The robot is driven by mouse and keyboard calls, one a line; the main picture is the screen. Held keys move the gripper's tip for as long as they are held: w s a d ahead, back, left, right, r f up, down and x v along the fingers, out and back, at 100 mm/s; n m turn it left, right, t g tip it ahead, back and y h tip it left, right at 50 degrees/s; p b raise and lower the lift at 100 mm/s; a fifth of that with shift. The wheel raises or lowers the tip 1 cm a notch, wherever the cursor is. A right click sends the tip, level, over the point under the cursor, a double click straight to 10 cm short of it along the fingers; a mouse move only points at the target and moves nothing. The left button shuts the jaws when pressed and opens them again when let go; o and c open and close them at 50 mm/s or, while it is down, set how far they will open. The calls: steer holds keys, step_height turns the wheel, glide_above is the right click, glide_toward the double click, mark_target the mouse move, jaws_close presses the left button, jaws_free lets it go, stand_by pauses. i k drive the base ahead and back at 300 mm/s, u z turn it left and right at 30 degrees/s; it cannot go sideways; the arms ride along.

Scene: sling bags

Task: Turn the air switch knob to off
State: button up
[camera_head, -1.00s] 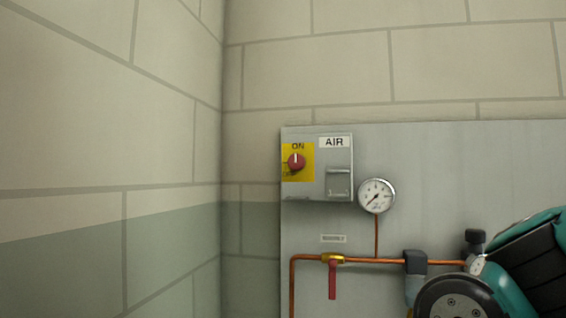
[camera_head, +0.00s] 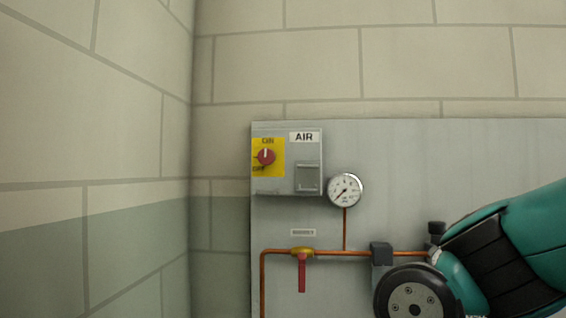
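The air switch is a grey box (camera_head: 288,180) labelled AIR, mounted on the upper left of a grey panel. Its red knob (camera_head: 265,157) sits on a yellow plate (camera_head: 275,172) marked ON at the top and OFF at the lower left. The knob's white mark points up, toward ON. My teal and black arm reaches in at the lower right, well apart from the box. My gripper is not in view.
A round pressure gauge (camera_head: 345,189) is right of the box. Below run a copper pipe (camera_head: 345,252), a valve with a red handle (camera_head: 302,273) hanging down, and a dark fitting (camera_head: 381,254). The grey panel (camera_head: 450,170) is bare at the upper right. A block wall stands at left.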

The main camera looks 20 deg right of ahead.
mark_target(266, 157)
steer(key=z, duration=0.55)
steer(key=k, duration=1.3)
steer(key=u, duration=0.15)
steer(key=i, duration=0.65)
steer(key=u, duration=0.75)
steer(key=i, duration=0.8)
steer(key=z, duration=0.05)
